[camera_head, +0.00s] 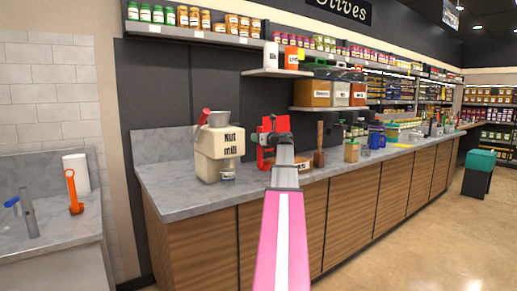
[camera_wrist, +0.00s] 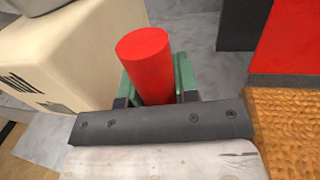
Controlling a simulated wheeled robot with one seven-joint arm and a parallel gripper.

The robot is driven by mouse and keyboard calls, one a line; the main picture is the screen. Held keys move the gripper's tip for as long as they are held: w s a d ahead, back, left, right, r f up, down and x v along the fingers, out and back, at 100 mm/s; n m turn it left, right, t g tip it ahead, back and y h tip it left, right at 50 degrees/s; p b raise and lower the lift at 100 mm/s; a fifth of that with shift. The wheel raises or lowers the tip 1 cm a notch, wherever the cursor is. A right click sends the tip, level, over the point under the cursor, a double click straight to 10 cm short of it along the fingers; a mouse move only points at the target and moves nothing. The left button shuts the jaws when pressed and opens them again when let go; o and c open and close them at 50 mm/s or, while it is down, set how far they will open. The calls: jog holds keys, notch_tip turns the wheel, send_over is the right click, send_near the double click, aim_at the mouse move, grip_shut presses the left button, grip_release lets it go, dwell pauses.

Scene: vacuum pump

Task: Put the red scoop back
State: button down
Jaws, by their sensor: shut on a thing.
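The red scoop shows in the wrist view as a plain red cylinder (camera_wrist: 148,65), which looks like its handle. My gripper (camera_wrist: 153,88) is shut on it, one green finger pad on each side. The rest of the scoop is hidden. In the head view my gripper (camera_head: 271,136) is above the counter, right of the cream nut mill (camera_head: 219,150) and in front of a red object (camera_head: 265,158). I cannot tell the scoop from that red object there. The mill, with a red part (camera_head: 204,117) at its top, also shows in the wrist view (camera_wrist: 65,55).
The grey counter (camera_head: 165,184) carries a wooden-handled tool (camera_head: 320,143) and jars to the right. A low shelf (camera_head: 277,73) and a bin shelf (camera_head: 330,108) hang above. In the wrist view, a red surface (camera_wrist: 288,40) and a brown textured surface (camera_wrist: 290,125) are close on the right.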

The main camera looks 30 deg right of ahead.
jog(key=shift+f, duration=2)
jog(key=c, duration=0.9)
grip_release()
jog(key=shift+o, duration=0.2)
jog(key=v, duration=1.2)
